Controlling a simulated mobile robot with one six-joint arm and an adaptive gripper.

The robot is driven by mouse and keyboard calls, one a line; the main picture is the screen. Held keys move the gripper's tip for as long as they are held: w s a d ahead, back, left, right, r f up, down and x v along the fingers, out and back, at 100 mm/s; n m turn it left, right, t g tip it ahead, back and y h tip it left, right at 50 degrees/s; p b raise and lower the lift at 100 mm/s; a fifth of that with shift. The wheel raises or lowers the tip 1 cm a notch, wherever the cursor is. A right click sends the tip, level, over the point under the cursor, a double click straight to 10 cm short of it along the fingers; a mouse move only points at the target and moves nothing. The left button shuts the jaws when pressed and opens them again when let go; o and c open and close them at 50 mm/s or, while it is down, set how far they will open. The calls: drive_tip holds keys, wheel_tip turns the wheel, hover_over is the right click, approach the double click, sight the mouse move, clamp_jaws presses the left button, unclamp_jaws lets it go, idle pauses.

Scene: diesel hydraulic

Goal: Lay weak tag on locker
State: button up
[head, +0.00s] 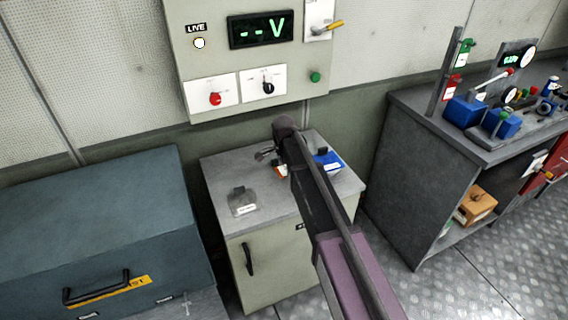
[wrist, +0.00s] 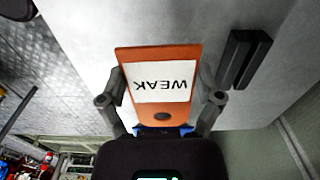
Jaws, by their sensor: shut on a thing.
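The weak tag (wrist: 158,112) is orange with a white label reading WEAK, upside down in the wrist view. My gripper (wrist: 160,100) is shut on it, one finger at each side edge. In the head view my gripper (head: 268,153) is above the top of the locker (head: 215,168), a grey-topped cabinet with a dark door handle. A small orange part of the tag (head: 281,171) shows beside my arm there. My arm hides part of the locker top, and I cannot tell whether the tag touches it.
On the locker top are a grey block (head: 242,202) with a white label at the left and a blue block (head: 328,161) at the right. A control panel (head: 240,70) hangs behind. A teal chest (head: 90,220) stands left, a grey workbench (head: 410,150) right.

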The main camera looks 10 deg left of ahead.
sight(286, 182)
drive_tip(key=shift+w+d, duration=0.1)
drive_tip(key=shift+w, duration=0.3)
drive_tip(key=shift+f, duration=0.15)
drive_tip(key=shift+s+f+b, duration=0.1)
drive_tip(key=shift+f+b, duration=2.35)
drive_tip(key=shift+b, duration=0.2)
drive_tip(key=o, duration=0.8)
drive_tip(key=shift+c, duration=0.2)
